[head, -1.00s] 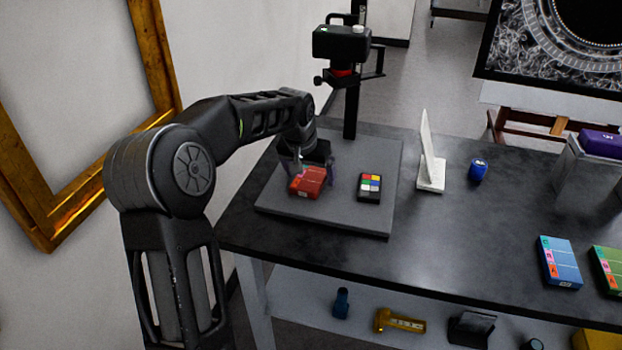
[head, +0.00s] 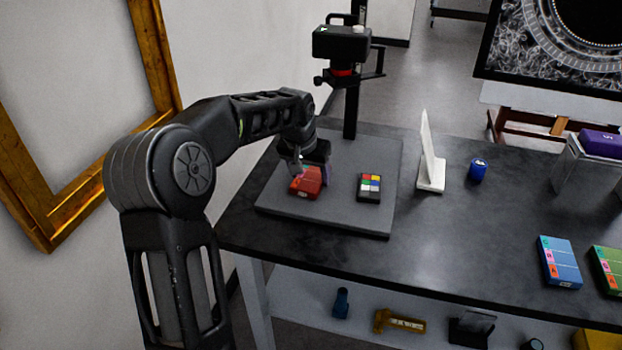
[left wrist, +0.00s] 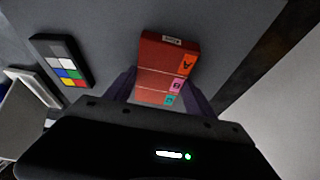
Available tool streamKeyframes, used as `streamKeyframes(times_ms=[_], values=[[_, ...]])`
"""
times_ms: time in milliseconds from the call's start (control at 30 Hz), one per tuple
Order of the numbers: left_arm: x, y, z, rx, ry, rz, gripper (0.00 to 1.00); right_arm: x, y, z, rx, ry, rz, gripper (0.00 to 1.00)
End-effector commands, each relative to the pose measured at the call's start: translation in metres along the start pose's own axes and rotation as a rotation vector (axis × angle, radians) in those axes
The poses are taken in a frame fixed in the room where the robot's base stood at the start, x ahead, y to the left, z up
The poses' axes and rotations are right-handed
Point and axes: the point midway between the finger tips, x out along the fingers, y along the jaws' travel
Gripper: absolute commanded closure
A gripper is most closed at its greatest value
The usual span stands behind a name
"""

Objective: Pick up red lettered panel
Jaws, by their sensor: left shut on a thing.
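The red lettered panel (head: 307,182) is a small red block at the grey copy-stand board on the left of the table. In the left wrist view the red panel (left wrist: 160,58) shows colored letter tabs along one side and a small pale label at its far end. My left gripper (head: 312,170) reaches down over it, and its fingers (left wrist: 160,90) lie on both sides of the panel, shut on it. I cannot tell whether the panel is clear of the board. My right gripper is not in view.
A color checker card (head: 369,187) lies on the grey board (head: 335,218) just right of the panel. The stand's camera (head: 341,42) is on a post behind. A white upright plate (head: 430,160), a blue jar (head: 478,170) and a blue lettered panel (head: 560,262) are farther right.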

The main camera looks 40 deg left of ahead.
Motion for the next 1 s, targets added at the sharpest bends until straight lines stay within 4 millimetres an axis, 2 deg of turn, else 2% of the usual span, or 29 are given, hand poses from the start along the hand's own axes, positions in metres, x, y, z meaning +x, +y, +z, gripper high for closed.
streamKeyframes(times_ms=[367, 667, 867, 1000], values=[[-0.005, 0.000, -0.003, 0.000, 0.003, 0.000, 0.80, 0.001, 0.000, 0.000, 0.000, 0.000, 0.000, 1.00], [-0.033, 0.000, -0.015, 0.000, 0.004, 0.000, 0.80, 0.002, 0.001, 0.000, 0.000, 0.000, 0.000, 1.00], [-0.048, -0.001, 0.028, -0.001, 0.004, -0.001, 0.80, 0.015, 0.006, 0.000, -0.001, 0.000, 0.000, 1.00], [-0.065, 0.000, 0.068, 0.000, 0.004, 0.000, 0.80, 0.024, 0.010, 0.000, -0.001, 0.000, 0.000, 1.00]])
